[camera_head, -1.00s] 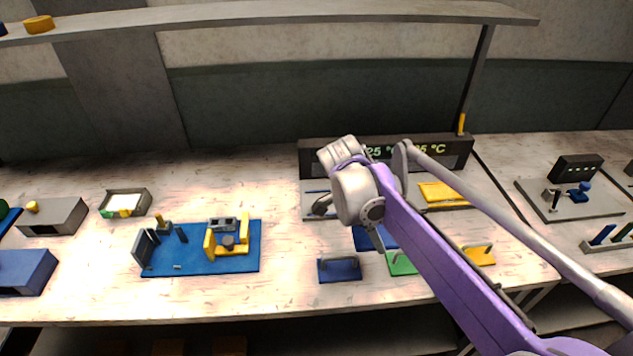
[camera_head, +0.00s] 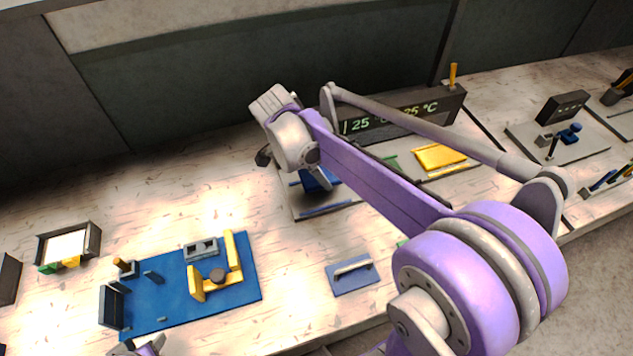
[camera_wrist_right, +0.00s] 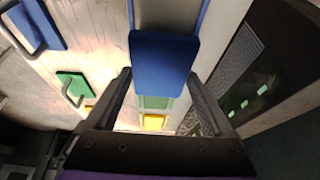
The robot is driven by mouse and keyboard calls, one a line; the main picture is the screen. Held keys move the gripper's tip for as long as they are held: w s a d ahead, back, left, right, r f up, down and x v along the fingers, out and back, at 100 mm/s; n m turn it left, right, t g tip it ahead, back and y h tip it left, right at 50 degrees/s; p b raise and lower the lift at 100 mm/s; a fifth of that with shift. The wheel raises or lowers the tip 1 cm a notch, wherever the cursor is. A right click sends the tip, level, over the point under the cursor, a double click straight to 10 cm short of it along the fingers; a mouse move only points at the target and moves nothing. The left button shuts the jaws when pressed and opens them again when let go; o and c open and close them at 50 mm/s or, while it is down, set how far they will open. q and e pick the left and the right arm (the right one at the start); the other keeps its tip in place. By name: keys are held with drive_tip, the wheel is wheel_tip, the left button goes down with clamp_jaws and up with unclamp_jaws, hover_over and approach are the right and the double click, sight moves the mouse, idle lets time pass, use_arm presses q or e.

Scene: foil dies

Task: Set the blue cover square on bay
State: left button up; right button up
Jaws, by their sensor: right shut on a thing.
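The blue cover (camera_head: 318,180) is partly hidden behind my right arm in the head view. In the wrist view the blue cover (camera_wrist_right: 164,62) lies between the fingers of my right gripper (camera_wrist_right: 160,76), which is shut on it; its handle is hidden. The blue-edged bay (camera_head: 327,210) on a grey plate is under and beside the cover. In the wrist view blue strips of the bay (camera_wrist_right: 203,12) show past the cover's far end. I cannot tell whether the cover touches the bay. A bit of my left gripper (camera_head: 138,348) shows at the bottom edge; its fingers are unclear.
A dark display (camera_head: 405,110) stands close behind the bays. A yellow plate (camera_head: 440,157) lies to the right. A second blue cover with a handle (camera_head: 353,275) lies in front. A green cover (camera_wrist_right: 72,88) shows in the wrist view. A blue mat with fixtures (camera_head: 180,290) is at left.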

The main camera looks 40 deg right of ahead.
sight(318, 194)
use_arm(q)
drive_tip(key=shift+f, duration=0.25)
use_arm(e)
drive_tip(key=shift+w+f, duration=0.15)
drive_tip(key=shift+f, duration=2.6)
use_arm(q)
drive_tip(key=shift+s+f+b, duration=0.2)
drive_tip(key=shift+f+b, duration=0.35)
use_arm(e)
drive_tip(key=shift+f, duration=0.65)
